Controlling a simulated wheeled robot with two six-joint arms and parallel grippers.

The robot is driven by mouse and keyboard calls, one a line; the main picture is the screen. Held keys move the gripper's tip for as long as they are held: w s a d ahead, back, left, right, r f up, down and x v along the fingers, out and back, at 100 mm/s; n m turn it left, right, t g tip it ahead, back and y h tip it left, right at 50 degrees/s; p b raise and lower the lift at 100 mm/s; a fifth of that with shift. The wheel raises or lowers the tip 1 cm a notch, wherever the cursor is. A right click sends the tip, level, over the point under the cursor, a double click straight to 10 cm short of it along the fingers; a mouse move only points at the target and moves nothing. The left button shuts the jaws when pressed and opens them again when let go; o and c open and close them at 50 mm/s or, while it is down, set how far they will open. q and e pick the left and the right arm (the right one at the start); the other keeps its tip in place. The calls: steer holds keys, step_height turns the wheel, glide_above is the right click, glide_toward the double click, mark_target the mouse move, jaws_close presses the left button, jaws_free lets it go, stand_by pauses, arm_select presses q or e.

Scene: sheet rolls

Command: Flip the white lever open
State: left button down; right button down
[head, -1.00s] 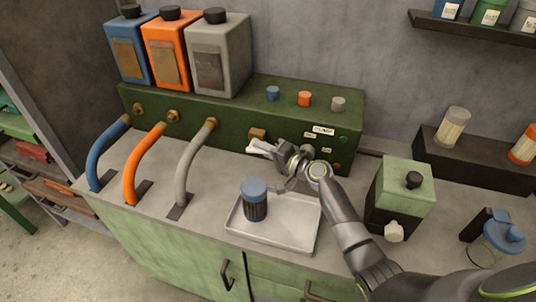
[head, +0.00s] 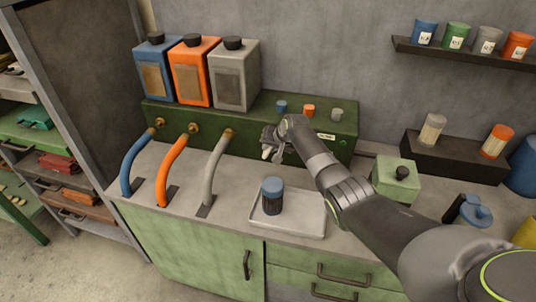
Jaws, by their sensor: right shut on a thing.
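The white lever (head: 267,153) is on the front of the green dispenser block (head: 247,130). Only a small end shows, below and left of my right gripper (head: 271,143), pointing down. My right gripper is shut on the lever, and its arm reaches in from the lower right and hides most of the fitting. My left gripper is not in view.
A dark jar with a blue lid (head: 273,195) stands on a pale tray (head: 305,218) below my gripper. Blue (head: 134,163), orange (head: 168,170) and grey (head: 214,168) hoses curve down to the counter at left. A green-topped box (head: 396,180) stands right of my arm.

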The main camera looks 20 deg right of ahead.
steer(key=shift+w+a+n+g+h+b, duration=0.15)
steer(key=shift+a+g+h+b, duration=0.1)
steer(key=shift+g+h+b, duration=0.25)
steer(key=shift+w+a+n+g+h+b, duration=0.1)
steer(key=shift+a+n+g+h+b, duration=0.15)
steer(key=shift+h+b, duration=0.3)
steer(key=shift+h, duration=0.25)
steer(key=shift+w+a+g+h+b, duration=0.15)
steer(key=shift+g+h+b, duration=0.4)
steer(key=shift+b, duration=0.45)
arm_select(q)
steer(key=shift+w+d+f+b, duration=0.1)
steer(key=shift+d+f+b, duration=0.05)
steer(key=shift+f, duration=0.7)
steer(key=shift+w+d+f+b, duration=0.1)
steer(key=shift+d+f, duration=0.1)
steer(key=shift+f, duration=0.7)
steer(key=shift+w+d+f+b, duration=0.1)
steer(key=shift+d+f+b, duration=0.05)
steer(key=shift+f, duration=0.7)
arm_select(e)
steer(key=shift+a, duration=0.1)
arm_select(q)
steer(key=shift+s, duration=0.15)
arm_select(e)
steer(key=c, duration=1.4)
jaws_free()
steer(key=shift+w, duration=0.1)
steer(key=shift+o, duration=0.2)
steer(key=shift+r, duration=0.1)
